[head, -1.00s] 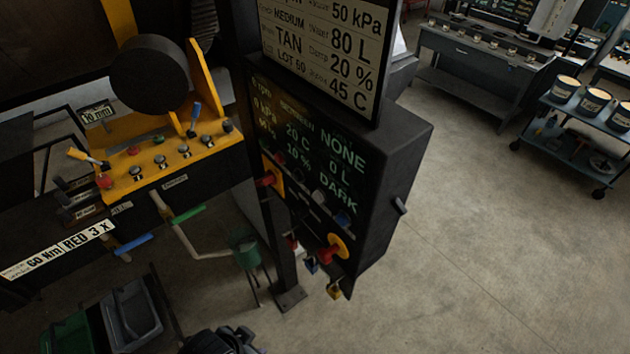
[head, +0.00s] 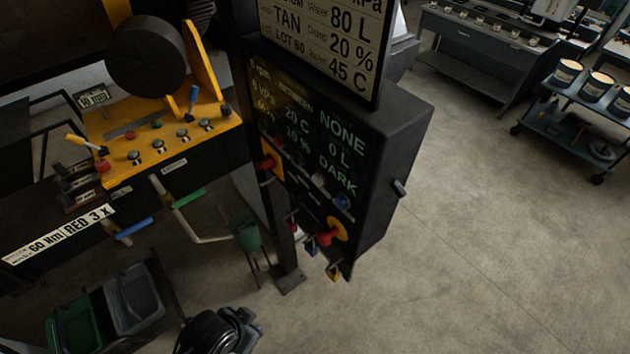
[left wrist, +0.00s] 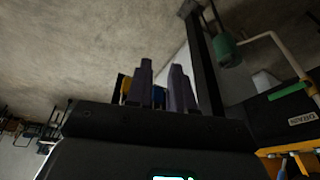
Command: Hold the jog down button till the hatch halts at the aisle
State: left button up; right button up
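The black control cabinet (head: 395,165) hangs on a post in the head view, its lit screen reading NONE, 0 L and DARK. Below the screen are small push buttons, among them a blue button (head: 342,201). The button labels are too small to read, so I cannot tell which is jog down. No hatch can be made out. My left gripper (left wrist: 162,66) shows in the left wrist view as two dark fingers with a gap between them, nothing held. A blue and yellow item (left wrist: 125,88) shows behind the fingers.
Red knobs on yellow plates (head: 333,233) stick out of the cabinet. A yellow console (head: 165,150) with switches stands at left, above grey and green bins (head: 134,298). A blue cart (head: 570,125) with tins stands at right. The floor between is clear.

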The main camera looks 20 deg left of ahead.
pick_arm(q)
grip_shut()
dwell(1.4)
